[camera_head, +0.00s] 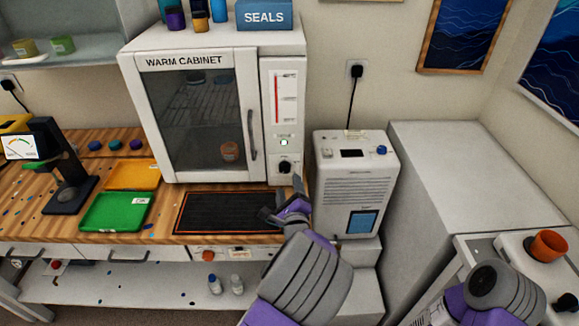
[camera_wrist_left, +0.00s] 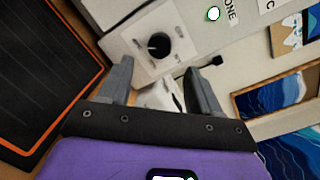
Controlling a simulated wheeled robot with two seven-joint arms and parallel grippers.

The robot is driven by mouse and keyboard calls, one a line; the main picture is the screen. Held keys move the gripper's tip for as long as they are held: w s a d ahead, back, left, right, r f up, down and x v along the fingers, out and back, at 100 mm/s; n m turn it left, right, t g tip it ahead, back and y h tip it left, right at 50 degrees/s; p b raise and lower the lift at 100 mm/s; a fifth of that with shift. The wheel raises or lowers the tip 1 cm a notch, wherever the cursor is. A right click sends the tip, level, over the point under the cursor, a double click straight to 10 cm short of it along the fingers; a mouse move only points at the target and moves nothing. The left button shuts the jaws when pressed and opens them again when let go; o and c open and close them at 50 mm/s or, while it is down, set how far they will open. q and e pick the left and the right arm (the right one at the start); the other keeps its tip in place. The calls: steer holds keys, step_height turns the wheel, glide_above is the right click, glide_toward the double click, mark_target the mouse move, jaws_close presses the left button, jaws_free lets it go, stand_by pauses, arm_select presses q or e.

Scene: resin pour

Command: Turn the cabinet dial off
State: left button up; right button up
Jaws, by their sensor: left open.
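The warm cabinet (camera_head: 187,62) stands on the wooden bench with its glass door closed. My left gripper (camera_head: 281,198) is open and empty, just below and in front of the dial. In the left wrist view the dial (camera_wrist_left: 159,46) shows beyond the open fingers (camera_wrist_left: 158,67), roughly between them and apart from them. The dial's exact setting is too small to read. My right gripper is out of view.
A black mat with an orange edge (camera_head: 228,211) lies before the cabinet. A white machine (camera_head: 353,180) stands close right of my left gripper. Green (camera_head: 116,211) and orange (camera_head: 133,174) trays lie left. An orange cup (camera_head: 548,245) is far right.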

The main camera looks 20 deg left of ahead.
mark_target(285, 170)
arm_select(q)
steer(key=b+x, duration=0.1)
steer(key=x, duration=0.4)
steer(key=shift+w+a, duration=0.35)
steer(key=shift+w, duration=0.2)
steer(key=shift+c, duration=0.3)
steer(key=c, duration=1)
